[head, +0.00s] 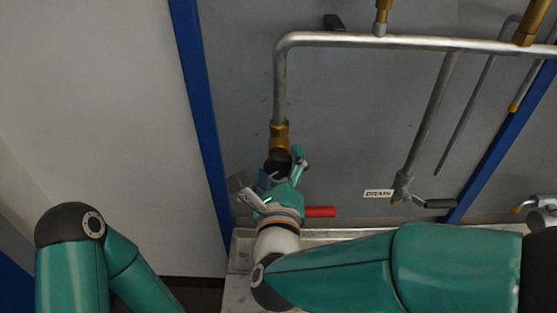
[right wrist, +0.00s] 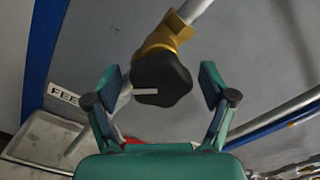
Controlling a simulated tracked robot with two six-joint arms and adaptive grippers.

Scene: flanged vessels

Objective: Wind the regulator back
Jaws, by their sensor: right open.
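The regulator has a brass body (head: 279,136) on the lower end of a pipe and a black lobed knob (head: 277,161) below it. In the right wrist view the knob (right wrist: 163,84) carries a pale pointer line, with the brass body (right wrist: 166,36) behind it. My right gripper (head: 282,172) is just below the knob. In the right wrist view my right gripper (right wrist: 161,86) is open, one finger on each side of the knob, with gaps between fingers and knob. My left arm shows at lower left in the head view; its gripper is out of the picture.
A red handle (head: 320,211) sticks out right of my right gripper. A grey valve with a black lever (head: 438,203) stands by the DRAIN label (head: 378,193). Blue posts (head: 200,105) flank the grey panel. A partly hidden label (right wrist: 63,95) and a metal tray (right wrist: 40,140) lie left in the wrist view.

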